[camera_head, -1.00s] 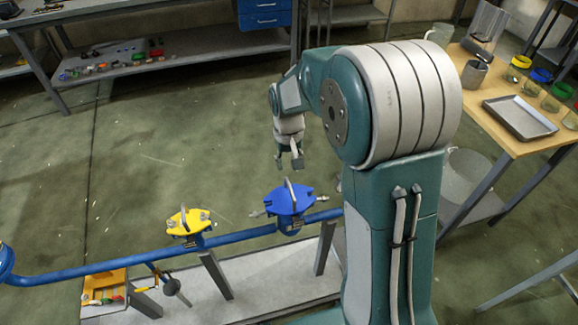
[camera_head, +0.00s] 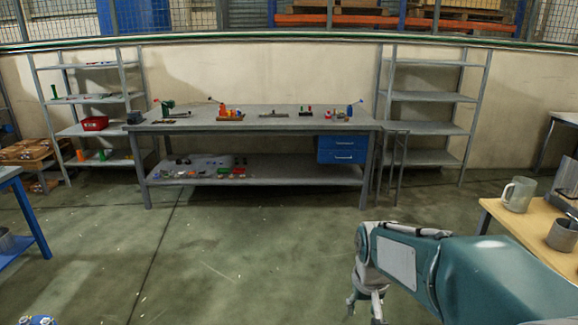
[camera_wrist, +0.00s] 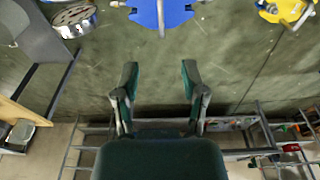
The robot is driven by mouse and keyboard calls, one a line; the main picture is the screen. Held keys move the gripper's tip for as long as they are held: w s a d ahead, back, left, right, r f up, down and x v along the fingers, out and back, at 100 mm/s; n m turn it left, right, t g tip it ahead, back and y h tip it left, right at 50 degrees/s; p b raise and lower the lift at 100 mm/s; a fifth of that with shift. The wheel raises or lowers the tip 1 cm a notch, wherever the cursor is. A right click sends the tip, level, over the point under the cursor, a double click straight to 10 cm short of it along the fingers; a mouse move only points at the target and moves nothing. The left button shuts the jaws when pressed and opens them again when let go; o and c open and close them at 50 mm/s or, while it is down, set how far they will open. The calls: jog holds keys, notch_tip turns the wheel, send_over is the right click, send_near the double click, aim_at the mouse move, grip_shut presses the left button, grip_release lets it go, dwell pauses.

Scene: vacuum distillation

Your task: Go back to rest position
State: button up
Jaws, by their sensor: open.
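My gripper (camera_head: 365,302) hangs at the lower right of the head view, below my teal and white arm, with its fingers pointing down. In the wrist view my gripper (camera_wrist: 159,78) is open, its two teal fingers apart with only bare floor between them. It holds nothing and appears to touch nothing. A blue flanged part (camera_wrist: 160,12) is cut off by the top edge of the wrist view, beyond the fingertips. A yellow flanged part (camera_wrist: 284,8) shows at the top right there.
A wooden table (camera_head: 497,213) with a mug (camera_head: 518,194) stands at the right, close to my arm. A grey workbench (camera_head: 255,125) and shelves (camera_head: 430,97) line the back wall. A blue-legged table (camera_head: 33,215) is at the left. The middle floor is clear.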

jog(key=s+r+t, duration=0.2)
jog(key=s+r, duration=0.2)
jog(key=s, duration=0.4)
jog(key=s+r+t, duration=0.2)
jog(key=s+r, duration=0.2)
jog(key=s, duration=0.5)
jog(key=shift+s, duration=0.3)
